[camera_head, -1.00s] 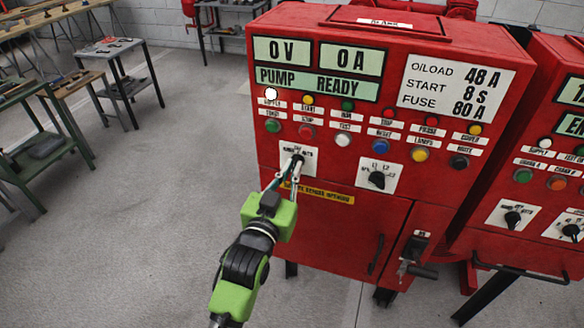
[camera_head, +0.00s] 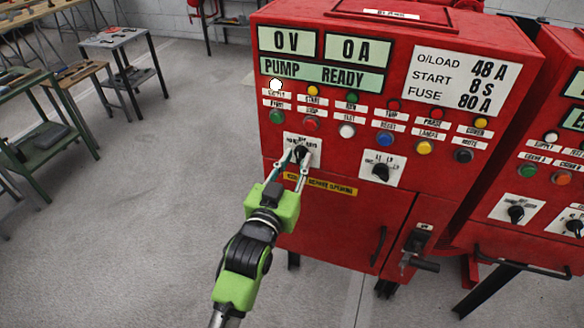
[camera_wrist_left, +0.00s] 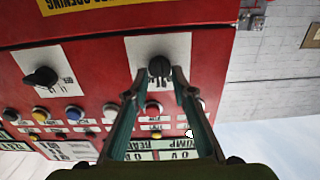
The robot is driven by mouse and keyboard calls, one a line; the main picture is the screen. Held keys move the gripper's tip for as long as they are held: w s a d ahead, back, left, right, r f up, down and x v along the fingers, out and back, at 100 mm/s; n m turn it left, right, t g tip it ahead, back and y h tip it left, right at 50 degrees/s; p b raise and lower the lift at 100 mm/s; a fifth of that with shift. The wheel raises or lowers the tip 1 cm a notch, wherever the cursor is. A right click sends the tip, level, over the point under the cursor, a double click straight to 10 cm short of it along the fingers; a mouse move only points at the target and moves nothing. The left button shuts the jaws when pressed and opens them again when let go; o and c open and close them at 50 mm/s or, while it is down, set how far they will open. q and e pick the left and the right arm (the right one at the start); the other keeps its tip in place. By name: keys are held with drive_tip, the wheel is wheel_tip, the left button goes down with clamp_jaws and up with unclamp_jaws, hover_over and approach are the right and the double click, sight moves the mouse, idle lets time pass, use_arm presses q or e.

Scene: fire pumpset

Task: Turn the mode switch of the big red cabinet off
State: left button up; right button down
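The big red cabinet (camera_head: 340,222) stands in the middle of the head view. Its mode switch, a black knob on a white plate (camera_head: 302,152), is on the left of the panel. My left gripper (camera_head: 297,162) reaches it from below, its two fingertips on either side of the knob. In the left wrist view the knob (camera_wrist_left: 159,68) sits between the fingertips (camera_wrist_left: 159,76), with narrow gaps seeming to show beside it. The fingers partly hide the plate in the head view, and the knob's exact setting is unclear. My right gripper is not in view.
A second black knob (camera_head: 381,172) is to the right on the same panel. Coloured lamps and buttons sit above both. A lever handle (camera_head: 417,255) juts out lower right. Another red cabinet (camera_head: 550,110) stands at the right. Work tables (camera_head: 122,65) are at the left, with open floor between.

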use_arm(q)
drive_tip(key=v, duration=1.2)
drive_tip(key=shift+w, duration=0.1)
drive_tip(key=s+a+f+g+y, duration=0.1)
drive_tip(key=s+f+g, duration=0.15)
drive_tip(key=f, duration=1.05)
drive_tip(key=s+a+f+g, duration=0.1)
drive_tip(key=s+f+g, duration=0.15)
drive_tip(key=f, duration=1.05)
drive_tip(key=s+a+f+g+y, duration=0.1)
drive_tip(key=s+a+f+g, duration=0.15)
drive_tip(key=f, duration=1.05)
drive_tip(key=s+a+f+g+y, duration=0.1)
drive_tip(key=s+a+f+g, duration=0.2)
drive_tip(key=s+a+f, duration=0.2)
drive_tip(key=s+a+f+g+y, duration=0.1)
drive_tip(key=s+a+f, duration=0.4)
drive_tip(key=s+f, duration=0.7)
drive_tip(key=s+a+f+n+g+y, duration=0.1)
drive_tip(key=s+a+f+g, duration=0.3)
drive_tip(key=s, duration=1.2)
wheel_tip(320, 180, down, 5)
drive_tip(key=shift+s+a+r+g+y+b, duration=0.25)
drive_tip(key=shift+a+g+y+b, duration=0.1)
drive_tip(key=shift+a, duration=0.15)
